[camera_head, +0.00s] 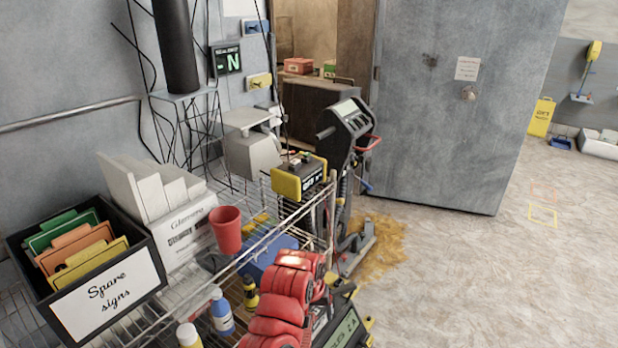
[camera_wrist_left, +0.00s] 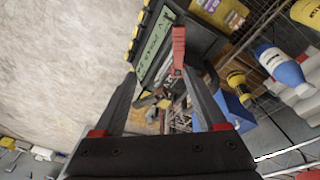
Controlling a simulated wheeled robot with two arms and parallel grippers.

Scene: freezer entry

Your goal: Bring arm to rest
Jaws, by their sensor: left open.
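My left gripper (camera_wrist_left: 155,60) shows in the left wrist view with its two grey fingers spread apart and nothing held between them. Past the fingertips is a dark device with a green display and yellow buttons (camera_wrist_left: 158,48); I cannot tell how far beyond the tips it lies. In the head view, red, rounded links of my arm (camera_head: 285,295) are at the bottom middle, over the right side of the wire shelf (camera_head: 185,290). The fingers cannot be made out there. My right gripper is in neither view.
On the shelf are a black "Spare signs" box (camera_head: 105,298), a red cup (camera_head: 226,230), a blue bottle (camera_head: 221,312) and a yellow-black bottle (camera_head: 251,292). A dark machine with a panel (camera_head: 347,125) stands behind. A large grey door (camera_head: 460,95) stands at centre. Open floor (camera_head: 480,280) lies right.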

